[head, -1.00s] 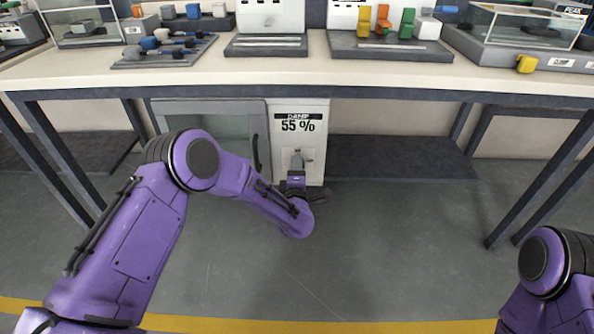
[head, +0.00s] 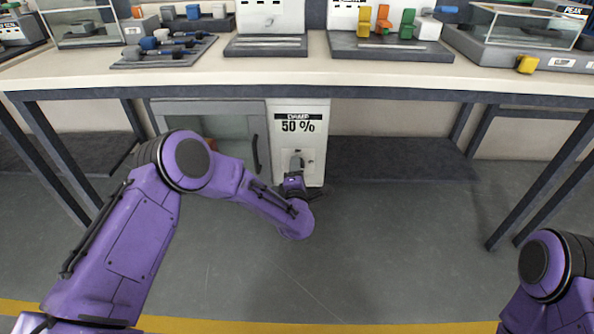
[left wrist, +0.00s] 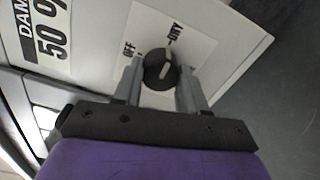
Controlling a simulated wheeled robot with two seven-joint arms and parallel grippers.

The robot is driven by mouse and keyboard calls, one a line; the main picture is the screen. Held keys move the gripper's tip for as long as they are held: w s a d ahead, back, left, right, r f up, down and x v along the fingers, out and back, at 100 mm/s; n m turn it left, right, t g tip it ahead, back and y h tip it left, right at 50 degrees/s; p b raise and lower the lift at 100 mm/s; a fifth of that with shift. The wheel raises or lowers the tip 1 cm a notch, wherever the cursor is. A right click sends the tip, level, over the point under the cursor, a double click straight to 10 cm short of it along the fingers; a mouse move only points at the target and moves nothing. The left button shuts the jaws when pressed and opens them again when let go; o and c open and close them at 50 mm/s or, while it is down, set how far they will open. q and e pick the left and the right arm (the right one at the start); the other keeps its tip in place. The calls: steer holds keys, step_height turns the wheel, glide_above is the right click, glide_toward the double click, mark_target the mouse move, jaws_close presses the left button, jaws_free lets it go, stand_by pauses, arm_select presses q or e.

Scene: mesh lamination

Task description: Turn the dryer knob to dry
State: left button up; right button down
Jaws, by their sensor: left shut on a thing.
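The dryer (head: 312,150) is a white panel unit under the table, with a grey glass door to its left. Its display (head: 299,122) reads "DAMP 50 %". The dryer knob (left wrist: 160,70) is round and dark with a light pointer line; OFF is printed to its left and DRY to its upper right. The pointer leans up toward the right, near the DRY mark. My left gripper (left wrist: 161,76) has its two fingers on either side of the knob, shut on it; it also shows in the head view (head: 296,164), small and in front of the panel. My right gripper is not in view.
The table (head: 300,70) stands over the dryer, with its legs at left and right. Trays of coloured blocks and glass-covered cases sit on top. The grey glass door (head: 225,135) with a dark handle is beside the panel. The floor right of my left arm is clear.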

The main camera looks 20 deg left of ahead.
arm_select(q)
steer(key=o, duration=1.1)
steer(key=shift+d, duration=0.1)
steer(key=shift+c, duration=0.2)
steer(key=shift+s, duration=0.15)
steer(key=p+v, duration=0.2)
steer(key=v, duration=0.8)
steer(key=shift+s, duration=0.15)
